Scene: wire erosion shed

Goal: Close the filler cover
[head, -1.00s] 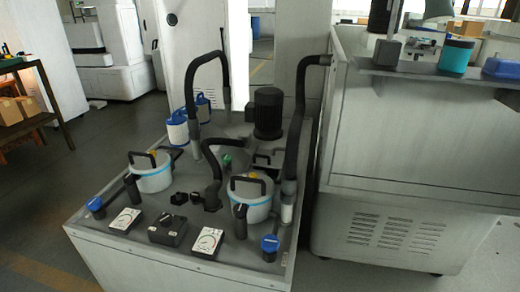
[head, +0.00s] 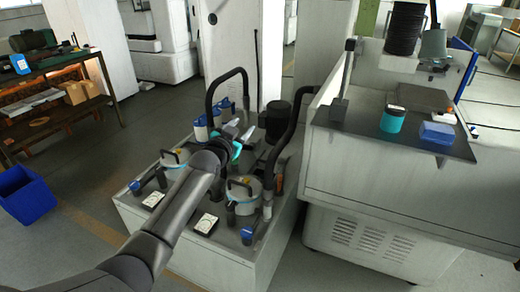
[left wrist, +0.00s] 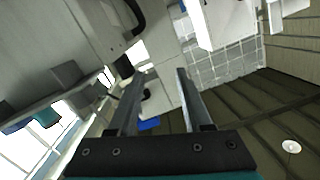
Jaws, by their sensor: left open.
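The filler cover cannot be made out for certain; my left arm and gripper hide the middle of the pale tank unit (head: 228,250). My left gripper (head: 240,130) reaches over the unit's top from the front left, its grey fingers pointing to the back right. In the left wrist view the two fingers (left wrist: 160,78) stand apart with nothing held between them. Whether they touch anything on the unit is not clear. My right gripper is not in view.
Round filter canisters (head: 243,193) with black handles stand on the unit. A black hose (head: 290,130) rises at its right, beside the machine (head: 400,185) with a dark shelf. A blue bin (head: 25,195) is on the floor left. Open floor lies at the front left.

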